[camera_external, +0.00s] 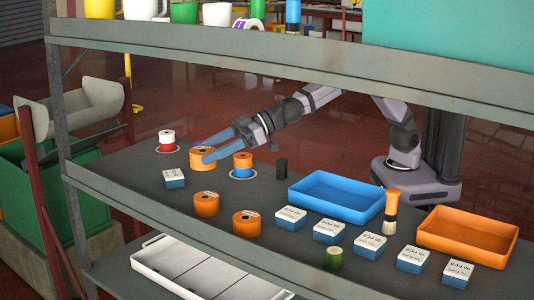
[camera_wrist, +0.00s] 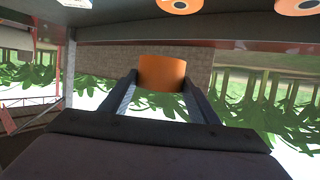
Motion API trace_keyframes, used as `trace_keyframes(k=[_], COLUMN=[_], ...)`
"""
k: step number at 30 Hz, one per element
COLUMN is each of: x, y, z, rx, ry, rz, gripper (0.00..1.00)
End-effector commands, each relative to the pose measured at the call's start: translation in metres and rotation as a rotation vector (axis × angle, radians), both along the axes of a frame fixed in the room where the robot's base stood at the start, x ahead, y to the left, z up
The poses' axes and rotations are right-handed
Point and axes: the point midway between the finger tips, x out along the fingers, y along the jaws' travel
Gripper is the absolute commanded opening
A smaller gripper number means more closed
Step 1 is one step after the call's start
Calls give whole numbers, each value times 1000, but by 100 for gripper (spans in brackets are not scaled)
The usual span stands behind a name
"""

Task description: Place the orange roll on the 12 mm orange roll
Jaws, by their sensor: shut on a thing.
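My gripper (camera_external: 208,148) has its blue fingers closed around an orange roll (camera_external: 203,164) at the left part of the shelf. In the wrist view the held orange roll (camera_wrist: 162,73) sits upright-looking between the two fingers, apart from the dark surface along the top of that view. Two more orange rolls with pale top labels, a left one (camera_external: 206,205) and a right one (camera_external: 246,224), stand nearer the front edge. I cannot read which is 12 mm. Two orange rolls also show at the top of the wrist view (camera_wrist: 180,5).
An orange-and-blue stack (camera_external: 243,164) stands on a white-rimmed disc right of my gripper; a white-and-red stack (camera_external: 167,139) stands on the left. A small box (camera_external: 174,180) is nearby. A blue tray (camera_external: 337,201), orange tray (camera_external: 468,239), brush (camera_external: 391,215) and several boxes fill the right.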

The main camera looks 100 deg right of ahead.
Motion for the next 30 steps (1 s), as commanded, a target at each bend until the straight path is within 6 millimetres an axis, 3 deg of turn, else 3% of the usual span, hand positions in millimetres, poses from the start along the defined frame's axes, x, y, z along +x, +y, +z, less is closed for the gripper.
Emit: trace_keyframes(k=[21, 30], x=[2, 0], y=[5, 6], z=[15, 14], rx=[2, 1], ry=[-1, 0], rz=[282, 324], gripper=[29, 29])
